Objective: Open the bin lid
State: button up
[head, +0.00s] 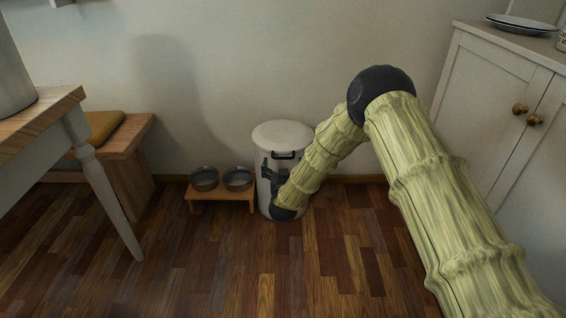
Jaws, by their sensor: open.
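A white round bin (264,199) stands on the floor against the wall. Its flat lid (281,131) is on top and looks closed. A dark handle (284,155) shows at the front of the bin near the rim. My gripper (270,166) is dark, at the front left of the bin, just below and left of the handle. It is open and points upward. I cannot tell whether its fingers touch the bin. My arm hides the right part of the bin.
A low wooden stand (220,194) with two metal bowls stands left of the bin. A bench (128,165) with a cushion and a table (42,118) are at the left. A white cabinet (490,95) is at the right. The floor in front of the bin is clear.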

aim_at(283, 158)
jog(key=shift+w+b, duration=0.55)
jog(key=shift+w, duration=1.45)
jog(key=c, duration=1.5)
jog(key=shift+d+r, duration=0.1)
jog(key=shift+r, duration=0.05)
